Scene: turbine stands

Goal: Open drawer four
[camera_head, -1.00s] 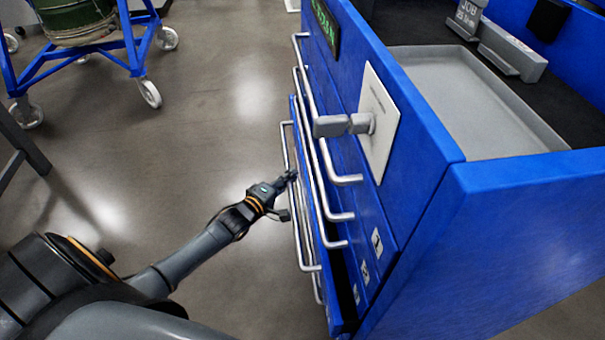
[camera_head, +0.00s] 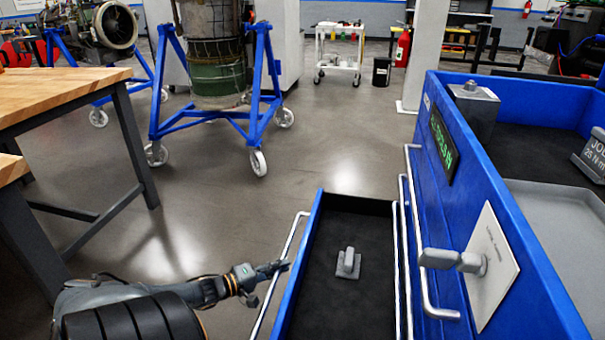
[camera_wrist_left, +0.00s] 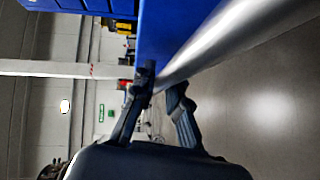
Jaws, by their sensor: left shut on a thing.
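A blue drawer (camera_head: 298,270) with a black lining stands far out from the blue cabinet (camera_head: 515,225); its number does not show. A small grey part (camera_head: 348,264) is in the drawer. My left gripper (camera_head: 279,266) is shut on the drawer's silver bar handle (camera_head: 261,312), outside the drawer front. In the left wrist view, the fingers (camera_wrist_left: 163,84) are on either side of the handle bar (camera_wrist_left: 222,45). My right gripper is not in view.
Other silver handles (camera_head: 422,255) and a grey knob on a white plate (camera_head: 492,262) stick out from the cabinet. A wooden-topped workbench (camera_head: 62,92) stands left. A blue wheeled stand (camera_head: 260,80) is behind. Open floor lies between.

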